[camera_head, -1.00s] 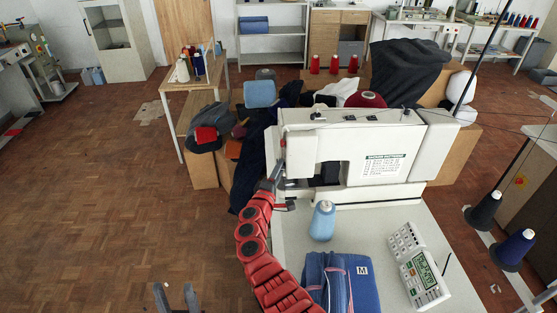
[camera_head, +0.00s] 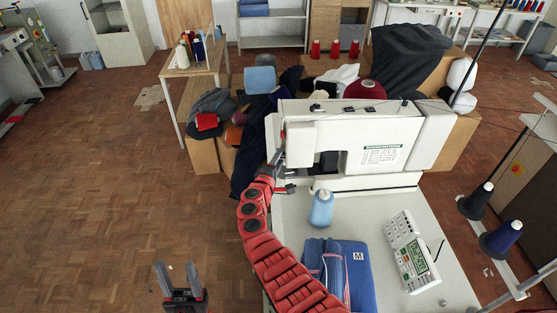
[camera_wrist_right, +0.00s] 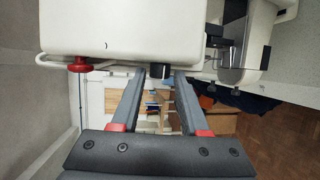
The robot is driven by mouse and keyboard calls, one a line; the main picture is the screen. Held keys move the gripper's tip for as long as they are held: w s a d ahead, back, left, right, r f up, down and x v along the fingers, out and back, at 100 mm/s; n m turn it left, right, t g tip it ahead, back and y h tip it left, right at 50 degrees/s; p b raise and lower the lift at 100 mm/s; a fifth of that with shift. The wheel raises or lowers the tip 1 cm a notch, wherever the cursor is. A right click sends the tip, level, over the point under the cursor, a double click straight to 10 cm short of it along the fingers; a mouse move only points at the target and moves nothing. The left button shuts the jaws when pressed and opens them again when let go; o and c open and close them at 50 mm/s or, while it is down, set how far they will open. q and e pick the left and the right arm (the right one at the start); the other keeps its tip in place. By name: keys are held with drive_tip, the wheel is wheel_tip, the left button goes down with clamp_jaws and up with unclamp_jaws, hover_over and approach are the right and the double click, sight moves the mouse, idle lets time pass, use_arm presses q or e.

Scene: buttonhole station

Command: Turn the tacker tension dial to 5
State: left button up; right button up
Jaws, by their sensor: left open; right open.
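The tacker (camera_head: 350,140) is the white machine head on the table. My right gripper (camera_head: 277,160) is at its left end, partly hidden by my arm. In the right wrist view the right gripper (camera_wrist_right: 155,75) is open, its two fingers pointing at the white housing. A small black round knob (camera_wrist_right: 159,71), seemingly the tension dial, sits at the housing edge between the fingertips; contact cannot be told. No numbers on it can be read. My left gripper (camera_head: 177,272) is open and empty over the floor at the lower left.
On the table (camera_head: 372,222) are a blue thread cone (camera_head: 321,209), folded blue cloth (camera_head: 345,272) and a control panel (camera_head: 414,255).

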drive_tip(key=p+v, duration=0.6)
drive_tip(key=v, duration=1.1)
drive_tip(key=shift+s, duration=0.2)
drive_tip(key=shift+f, duration=0.1)
